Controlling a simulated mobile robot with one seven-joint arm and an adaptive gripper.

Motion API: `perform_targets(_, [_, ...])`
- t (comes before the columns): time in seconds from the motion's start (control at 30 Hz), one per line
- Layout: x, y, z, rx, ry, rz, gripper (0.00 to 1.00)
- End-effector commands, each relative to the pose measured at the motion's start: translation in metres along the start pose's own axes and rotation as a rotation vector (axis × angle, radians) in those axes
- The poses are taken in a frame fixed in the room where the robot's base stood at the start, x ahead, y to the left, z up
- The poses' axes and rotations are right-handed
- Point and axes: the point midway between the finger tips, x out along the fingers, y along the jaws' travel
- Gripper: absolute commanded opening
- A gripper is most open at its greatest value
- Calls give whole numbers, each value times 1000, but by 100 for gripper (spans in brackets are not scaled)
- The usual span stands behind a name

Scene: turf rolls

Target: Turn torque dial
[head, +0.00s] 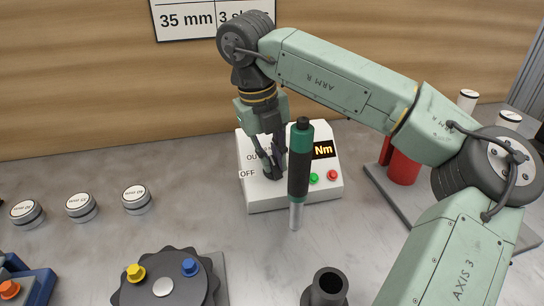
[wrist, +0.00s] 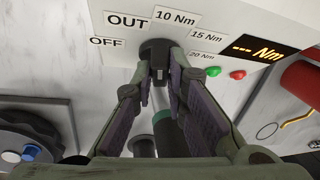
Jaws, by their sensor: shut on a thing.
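The torque dial (wrist: 158,50) is a dark knob on the sloped face of a white control box (head: 253,195). Labels OFF, OUT, 10 Nm, 15 Nm and 20 Nm surround it in the wrist view. My gripper (head: 272,170) reaches down to the box from above, and its fingers are closed on the dial from both sides. The wrist view shows both fingertips against the knob. The display (wrist: 264,48) reads dashes and Nm in orange. A green button (head: 314,178) and a red button (head: 333,175) sit below it. The dial's pointer is hard to read.
A green and black driver tool (head: 299,165) stands upright in front of the box. A dark cylinder (head: 328,287) and a dark notched wheel (head: 163,287) with yellow and blue knobs are nearer. Several labelled round pieces (head: 81,206) stand at left. A red cylinder (head: 403,168) is at right.

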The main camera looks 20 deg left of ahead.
Motion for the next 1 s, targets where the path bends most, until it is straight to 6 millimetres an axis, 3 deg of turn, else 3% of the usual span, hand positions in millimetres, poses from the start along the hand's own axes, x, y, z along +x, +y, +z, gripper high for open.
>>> perform_targets(0.53, [1, -1, 0, 34, 1, 31, 0])
perform_targets(1.0, [3, -8, -1, 297, -1, 257, 0])
